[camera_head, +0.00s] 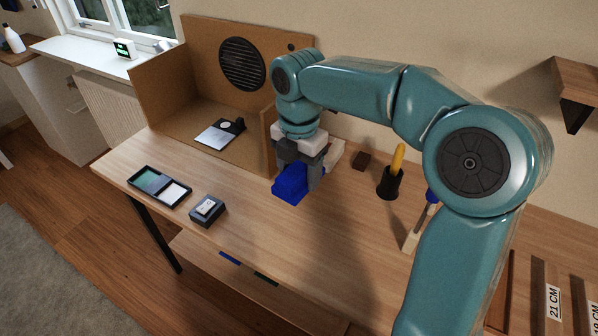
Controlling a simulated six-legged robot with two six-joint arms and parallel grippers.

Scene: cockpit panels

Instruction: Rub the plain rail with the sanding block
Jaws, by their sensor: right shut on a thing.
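My right gripper (301,172) is shut on a blue block (290,188), which I take for the sanding block. The block is low over the wooden bench; I cannot tell whether it touches the surface. A pale wooden piece (335,153) shows just behind the gripper, partly hidden by it. Another pale wooden strip (411,240) lies farther right, partly hidden by my arm, with a blue part (432,197) at its far end. I cannot tell which of these, if either, is the plain rail. My left gripper is not in view.
A black cup (389,184) with a yellow handle and a small dark brown block (361,161) stand right of the gripper. A two-part tray (160,187) and dark box (207,211) sit at left.

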